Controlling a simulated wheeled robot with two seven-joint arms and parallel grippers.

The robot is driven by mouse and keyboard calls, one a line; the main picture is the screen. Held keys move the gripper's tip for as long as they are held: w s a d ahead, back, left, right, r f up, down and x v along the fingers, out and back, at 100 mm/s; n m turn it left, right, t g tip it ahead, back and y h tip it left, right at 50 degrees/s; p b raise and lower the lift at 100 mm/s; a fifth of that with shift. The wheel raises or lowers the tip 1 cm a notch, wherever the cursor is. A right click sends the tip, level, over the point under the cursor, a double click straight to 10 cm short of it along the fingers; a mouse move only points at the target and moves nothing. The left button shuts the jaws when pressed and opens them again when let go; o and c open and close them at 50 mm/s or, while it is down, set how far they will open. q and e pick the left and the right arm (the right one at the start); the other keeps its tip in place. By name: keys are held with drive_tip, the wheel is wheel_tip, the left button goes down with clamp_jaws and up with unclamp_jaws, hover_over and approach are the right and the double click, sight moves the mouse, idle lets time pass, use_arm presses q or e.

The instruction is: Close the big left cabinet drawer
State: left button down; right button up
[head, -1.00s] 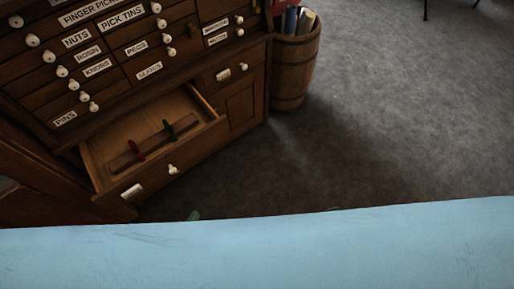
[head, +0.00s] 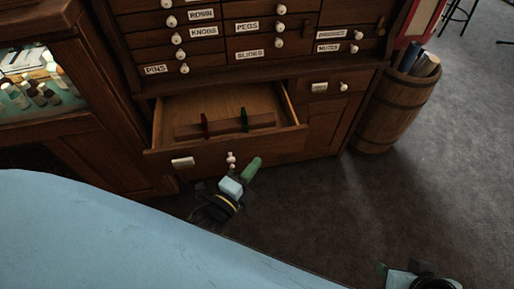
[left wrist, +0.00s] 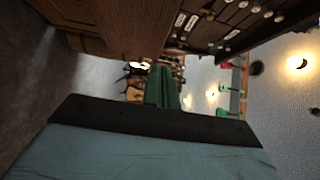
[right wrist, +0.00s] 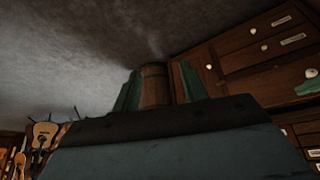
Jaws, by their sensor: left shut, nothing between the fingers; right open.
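The big left cabinet drawer (head: 280,146) stands pulled out, low in the dark wooden cabinet. Its front has a pale label plate and a white knob (head: 231,158). Inside lies a wooden strip with a red and a green piece. My left gripper (head: 252,167) is shut and empty, its green fingertips just in front of the drawer front, right of the knob; I cannot tell whether they touch. Its shut fingers also show in the left wrist view (left wrist: 163,88). My right gripper (right wrist: 158,90) is open and empty; in the head view it is partly cut off at the lower right.
A smaller drawer (head: 320,87) beside the open one is shut. Several small labelled drawers sit above. A wooden barrel (head: 392,112) stands right of the cabinet. A glass display case (head: 38,85) is at the left. Grey carpet (head: 330,215) is clear at the right.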

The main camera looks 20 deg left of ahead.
sight(264, 136)
use_arm(q)
drive_tip(key=w+b, duration=0.1)
drive_tip(key=w, duration=0.1)
drive_tip(key=w+a, duration=0.1)
drive_tip(key=w, duration=0.2)
drive_tip(key=shift+w+b, duration=0.35)
drive_tip(key=shift+b, duration=0.05)
drive_tip(key=shift+w+a, duration=0.3)
drive_tip(key=shift+w, duration=0.05)
use_arm(e)
drive_tip(key=w+a+r+t+y, duration=0.1)
drive_tip(key=w+a+r+t, duration=0.2)
drive_tip(key=w+r+t, duration=0.2)
drive_tip(key=w+t, duration=0.1)
drive_tip(key=w, duration=0.2)
drive_tip(key=shift+a+r+n+y, duration=0.2)
drive_tip(key=shift+a+n+y, duration=0.1)
drive_tip(key=shift+a+y, duration=0.1)
use_arm(q)
drive_tip(key=shift+a, duration=0.1)
use_arm(e)
drive_tip(key=shift+d, duration=0.1)
